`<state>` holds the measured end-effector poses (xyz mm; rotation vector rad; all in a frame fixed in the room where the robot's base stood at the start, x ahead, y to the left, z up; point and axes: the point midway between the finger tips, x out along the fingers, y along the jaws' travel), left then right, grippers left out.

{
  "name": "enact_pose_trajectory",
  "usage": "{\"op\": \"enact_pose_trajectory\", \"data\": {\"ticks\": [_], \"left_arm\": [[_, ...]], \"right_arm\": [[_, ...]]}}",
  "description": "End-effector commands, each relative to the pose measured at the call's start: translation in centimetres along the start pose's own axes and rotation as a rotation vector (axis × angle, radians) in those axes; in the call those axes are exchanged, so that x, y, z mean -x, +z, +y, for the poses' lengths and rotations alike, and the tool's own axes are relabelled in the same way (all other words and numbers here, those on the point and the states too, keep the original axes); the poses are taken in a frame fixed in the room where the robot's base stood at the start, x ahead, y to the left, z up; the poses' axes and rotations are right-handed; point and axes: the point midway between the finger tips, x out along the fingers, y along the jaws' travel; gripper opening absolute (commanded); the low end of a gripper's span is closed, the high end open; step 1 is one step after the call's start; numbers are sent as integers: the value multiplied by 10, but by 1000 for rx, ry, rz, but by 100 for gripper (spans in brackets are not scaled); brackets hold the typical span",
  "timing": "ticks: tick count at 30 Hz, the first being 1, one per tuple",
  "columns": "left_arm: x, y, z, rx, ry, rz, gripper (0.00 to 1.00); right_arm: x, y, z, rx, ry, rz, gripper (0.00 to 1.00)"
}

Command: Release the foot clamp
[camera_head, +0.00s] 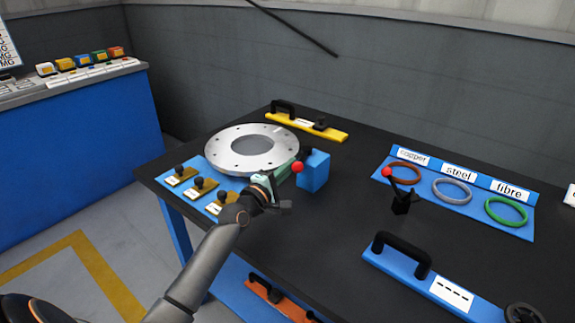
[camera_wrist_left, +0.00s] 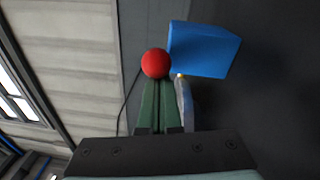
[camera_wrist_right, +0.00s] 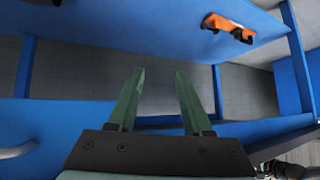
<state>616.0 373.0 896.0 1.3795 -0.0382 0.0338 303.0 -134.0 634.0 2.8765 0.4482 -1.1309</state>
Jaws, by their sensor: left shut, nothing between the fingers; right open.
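A blue block (camera_head: 313,172) with a red ball knob (camera_head: 298,167) stands on the black table beside the grey flanged disc (camera_head: 252,148). I take it for the foot clamp; no label shows. My left gripper (camera_head: 288,170) is shut and empty, its tips right at the red knob. In the left wrist view the closed green fingers (camera_wrist_left: 157,88) point at the red knob (camera_wrist_left: 156,63), with the blue block (camera_wrist_left: 203,50) just right of it. I cannot tell whether they touch. My right gripper (camera_wrist_right: 158,75) is open and empty, below the table level.
A second red-knobbed black lever (camera_head: 401,203) stands mid-table. Behind it is a blue tray (camera_head: 515,232) of rings. A yellow handled bar (camera_head: 335,134), a blue handled bar (camera_head: 385,262) and small knobbed pieces (camera_head: 199,187) lie around. An orange handled piece (camera_wrist_right: 228,27) sits on a lower blue shelf.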

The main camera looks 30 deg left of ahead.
Motion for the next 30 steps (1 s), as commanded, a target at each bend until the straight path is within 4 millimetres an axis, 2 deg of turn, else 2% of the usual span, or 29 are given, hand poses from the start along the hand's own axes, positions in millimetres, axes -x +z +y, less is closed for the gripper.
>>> {"op": "enact_pose_trajectory", "data": {"ticks": [20, 30], "left_arm": [[-2, 24, -3, 3, -2, -4, 0], [-7, 35, -6, 2, 0, -3, 0]], "right_arm": [[11, -19, 0, -2, 4, 18, 50], [17, -6, 4, -10, 18, -6, 50]]}}
